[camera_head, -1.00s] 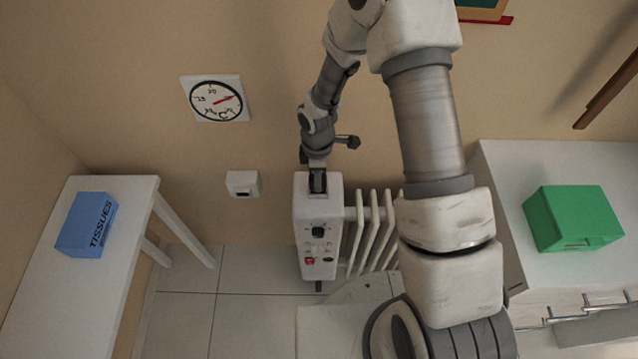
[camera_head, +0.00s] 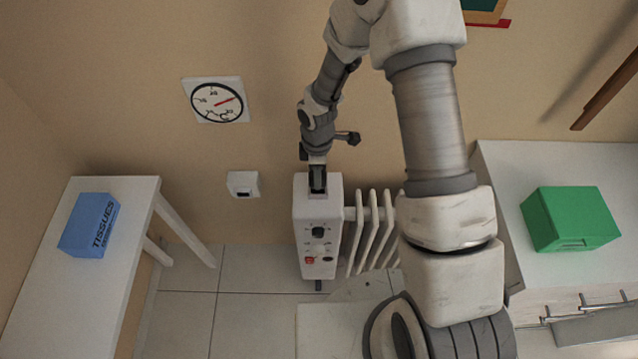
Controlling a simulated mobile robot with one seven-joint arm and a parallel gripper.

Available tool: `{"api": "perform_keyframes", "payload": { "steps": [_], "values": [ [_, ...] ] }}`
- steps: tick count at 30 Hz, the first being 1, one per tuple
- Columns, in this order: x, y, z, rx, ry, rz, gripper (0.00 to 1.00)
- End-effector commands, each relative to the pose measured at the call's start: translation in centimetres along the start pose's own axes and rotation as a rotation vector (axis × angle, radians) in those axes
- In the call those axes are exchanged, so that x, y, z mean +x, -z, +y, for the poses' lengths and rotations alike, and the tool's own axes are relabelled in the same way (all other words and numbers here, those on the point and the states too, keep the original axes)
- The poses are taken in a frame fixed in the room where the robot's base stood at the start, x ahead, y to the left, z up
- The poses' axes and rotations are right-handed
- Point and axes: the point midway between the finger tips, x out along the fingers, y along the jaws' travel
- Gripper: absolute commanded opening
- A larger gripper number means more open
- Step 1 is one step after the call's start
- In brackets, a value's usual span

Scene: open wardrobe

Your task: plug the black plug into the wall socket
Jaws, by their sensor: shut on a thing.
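The wall socket (camera_head: 243,184) is a small white box on the beige wall, left of the heater, with a dark slot low on its front. My gripper (camera_head: 317,182) points down at the top of the white heater, right of the socket and apart from it. It is shut on a small dark thing, which I take for the black plug. The plug's outline merges with the dark fingers, so its shape and tilt cannot be told. Whether it touches the heater top cannot be told either.
The white oil heater (camera_head: 318,240) stands below my gripper. A white table (camera_head: 60,290) with a blue tissue box (camera_head: 90,225) is at left. A green box (camera_head: 570,218) sits on a white cabinet (camera_head: 510,165) at right. A wall thermometer (camera_head: 216,100) hangs above the socket. The wall between socket and heater is clear.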

Motion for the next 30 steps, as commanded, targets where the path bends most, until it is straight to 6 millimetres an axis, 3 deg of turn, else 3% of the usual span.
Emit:
{"api": "perform_keyframes", "payload": {
  "steps": [17,30],
  "values": [
    [-3.1,0.0,0.0,0.001,0.000,0.000,0.00],
    [-3.2,0.0,0.0,0.000,0.000,0.000,0.00]
  ]
}}
